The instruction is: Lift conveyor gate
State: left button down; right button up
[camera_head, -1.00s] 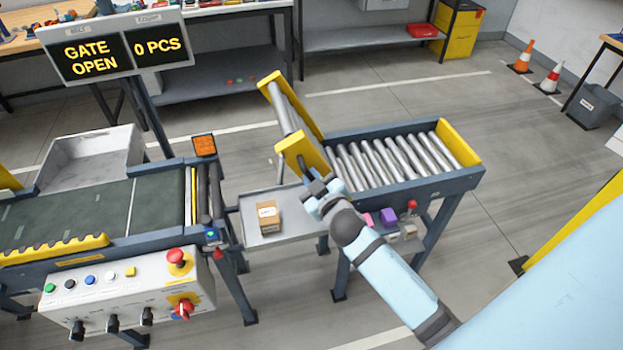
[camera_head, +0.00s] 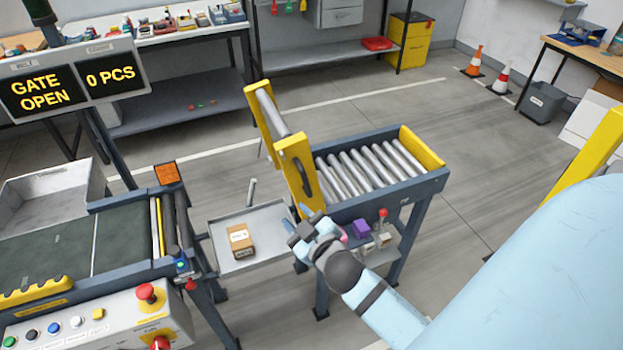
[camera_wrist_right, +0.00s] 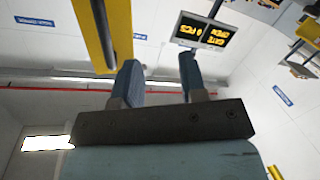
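The conveyor gate (camera_head: 294,165), a yellow-sided roller section, stands raised at the left end of the roller conveyor (camera_head: 365,170). A dark handle (camera_head: 307,181) shows on its near yellow side. The sign (camera_head: 75,85) reads "GATE OPEN" and "0 PCS". My right gripper (camera_head: 300,230) is just below the gate's near side, apart from the handle. In the right wrist view its fingers (camera_wrist_right: 160,80) are spread with nothing between them, and a yellow bar (camera_wrist_right: 100,30) passes beside the left finger. My left gripper is not in view.
A belt conveyor (camera_head: 60,235) with a control panel (camera_head: 110,325) stands at left. A grey tray (camera_head: 220,222) holding a cardboard box (camera_head: 240,240) lies between the conveyors.

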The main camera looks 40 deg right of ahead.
jog(key=s, duration=0.5)
jog(key=shift+s+a+r+b, duration=0.2)
jog(key=shift+s+r+b, duration=0.1)
jog(key=shift+s+r, duration=0.05)
